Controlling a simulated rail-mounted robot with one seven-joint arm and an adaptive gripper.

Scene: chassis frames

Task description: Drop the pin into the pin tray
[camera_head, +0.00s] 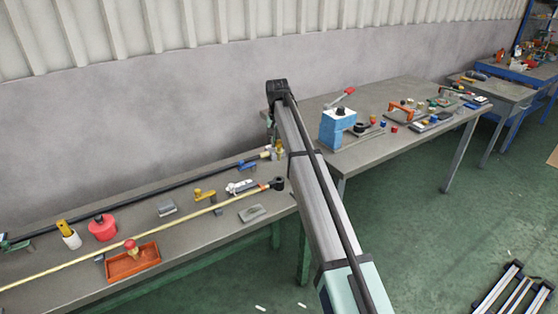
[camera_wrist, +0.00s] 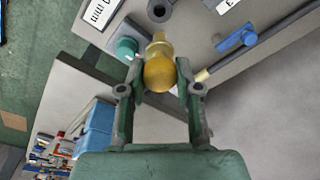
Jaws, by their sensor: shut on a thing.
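My gripper (camera_wrist: 157,80) is shut on a brass-yellow pin (camera_wrist: 160,70) with a round ball end, held between the two fingers in the wrist view. In the head view the pin (camera_head: 280,149) is small beside the end of my arm, near the right end of the left bench. My fingers are mostly hidden there. An orange tray (camera_head: 150,263) lies at the front of the left bench, well to the left of my gripper, with a red-topped piece in it. No label shows whether it is the pin tray.
The left bench (camera_head: 185,238) also holds a red pot (camera_head: 103,228), a yellow-topped white cup (camera_head: 70,236), a grey flat piece (camera_head: 252,213) and long rods. A blue block device (camera_head: 337,128) stands on the right bench. The wall rises close behind the benches.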

